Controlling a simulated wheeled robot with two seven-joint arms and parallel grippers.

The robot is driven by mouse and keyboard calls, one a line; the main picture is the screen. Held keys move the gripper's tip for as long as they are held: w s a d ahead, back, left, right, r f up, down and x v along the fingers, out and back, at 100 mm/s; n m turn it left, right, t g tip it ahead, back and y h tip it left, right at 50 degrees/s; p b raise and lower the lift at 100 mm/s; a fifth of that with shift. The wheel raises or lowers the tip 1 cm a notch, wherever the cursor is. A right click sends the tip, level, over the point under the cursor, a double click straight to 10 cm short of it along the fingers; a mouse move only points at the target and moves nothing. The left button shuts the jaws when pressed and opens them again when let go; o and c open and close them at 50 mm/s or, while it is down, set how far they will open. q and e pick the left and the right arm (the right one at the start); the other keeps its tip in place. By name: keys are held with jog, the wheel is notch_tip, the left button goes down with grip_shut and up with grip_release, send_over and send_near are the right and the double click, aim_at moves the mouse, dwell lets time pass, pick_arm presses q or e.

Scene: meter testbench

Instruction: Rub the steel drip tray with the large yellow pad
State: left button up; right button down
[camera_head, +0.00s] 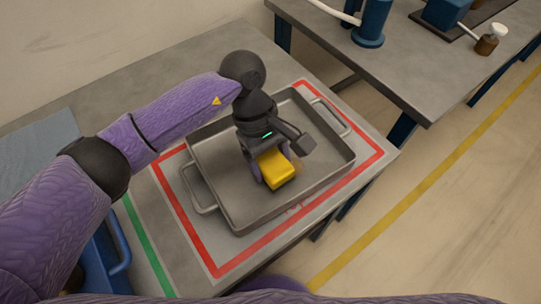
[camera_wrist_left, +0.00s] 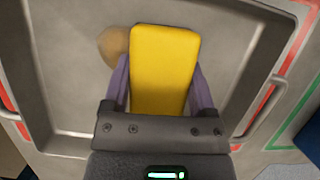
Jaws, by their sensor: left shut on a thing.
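The steel drip tray (camera_head: 215,160) lies on the grey table inside a red outline, with a handle at each end. My left gripper (camera_head: 273,168) is over the inside of the tray, pointing down, shut on the large yellow pad (camera_head: 277,170). In the left wrist view the yellow pad (camera_wrist_left: 164,65) sits between the two purple fingers. The tray floor (camera_wrist_left: 75,80) shows around it. A brownish stain (camera_wrist_left: 113,44) on the floor lies beside the pad, partly hidden by it. I cannot tell whether the pad touches the floor. My right gripper is not in view.
A blue container with a handle (camera_head: 105,262) is at the lower left, near a green line. A second table (camera_head: 420,70) at the upper right holds blue equipment and a small brown bottle (camera_head: 487,44). The tray's raised rim surrounds the gripper.

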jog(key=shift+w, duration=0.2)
pick_arm(q)
jog(key=shift+f+b, duration=0.25)
jog(key=shift+b, duration=0.05)
jog(key=shift+f, duration=0.1)
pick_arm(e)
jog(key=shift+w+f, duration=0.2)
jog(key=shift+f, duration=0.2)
pick_arm(q)
jog(key=shift+f+b, duration=0.25)
jog(key=shift+b, duration=0.05)
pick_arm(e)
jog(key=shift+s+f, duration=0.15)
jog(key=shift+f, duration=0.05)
pick_arm(q)
jog(key=shift+f+b, duration=0.4)
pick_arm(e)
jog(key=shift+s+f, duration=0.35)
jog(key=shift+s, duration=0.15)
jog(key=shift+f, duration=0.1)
